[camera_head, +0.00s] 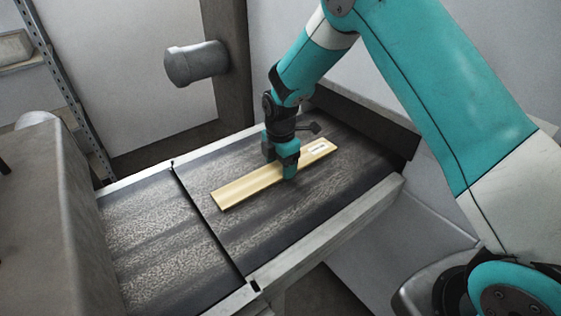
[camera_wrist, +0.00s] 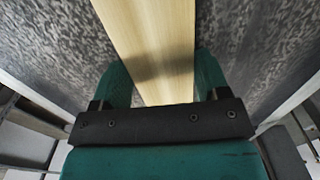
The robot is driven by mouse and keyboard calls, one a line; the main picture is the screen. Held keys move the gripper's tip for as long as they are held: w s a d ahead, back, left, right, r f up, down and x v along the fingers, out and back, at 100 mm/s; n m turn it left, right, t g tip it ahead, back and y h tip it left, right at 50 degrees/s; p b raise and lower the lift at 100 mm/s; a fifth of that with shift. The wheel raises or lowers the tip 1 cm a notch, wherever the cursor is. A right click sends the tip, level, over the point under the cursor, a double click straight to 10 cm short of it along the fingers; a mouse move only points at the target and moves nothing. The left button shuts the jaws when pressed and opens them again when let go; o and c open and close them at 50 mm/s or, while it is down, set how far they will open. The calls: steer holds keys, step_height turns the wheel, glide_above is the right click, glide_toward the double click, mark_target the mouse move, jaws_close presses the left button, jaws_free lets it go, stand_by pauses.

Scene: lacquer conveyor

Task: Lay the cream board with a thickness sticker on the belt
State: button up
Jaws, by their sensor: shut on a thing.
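The cream board (camera_head: 250,186) lies along the dark belt (camera_head: 330,188), or just above it; I cannot tell if it touches everywhere. A small white sticker with dark print (camera_head: 318,148) is on its right end. My gripper (camera_head: 287,170) is over the board, right of its middle, with its fingers shut on the board's long edges. In the wrist view the board (camera_wrist: 158,40) runs between the two teal fingers (camera_wrist: 165,85); the sticker does not show there. The part of the board under the gripper is hidden.
The belt has light side rails (camera_head: 330,238) and a dark seam (camera_head: 207,222) across it left of the board. A grey cylinder (camera_head: 196,64) juts from a post behind the belt. A brown-grey housing (camera_head: 60,220) stands at the left. The belt in front of the board is clear.

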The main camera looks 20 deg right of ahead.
mark_target(280, 167)
steer(key=o, duration=1)
steer(key=shift+f, duration=0.1)
steer(key=shift+r, duration=0.6)
steer(key=s+a+r+m+b, duration=0.1)
steer(key=s+r+m+b, duration=0.3)
steer(key=r, duration=1.1)
steer(key=s+a+r+m+y, duration=0.1)
steer(key=s+r+m, duration=0.1)
steer(key=s, duration=0.7)
steer(key=s+a+r+m+y+p, duration=0.1)
steer(key=s+m, duration=0.4)
steer(key=s, duration=0.4)
steer(key=s+a+r+m+y, duration=0.1)
steer(key=s+r+m+y, duration=0.1)
steer(key=s, duration=0.7)
steer(key=shift+a+r+m+p, duration=0.3)
steer(key=shift+r+m, duration=0.05)
steer(key=shift+m, duration=0.45)
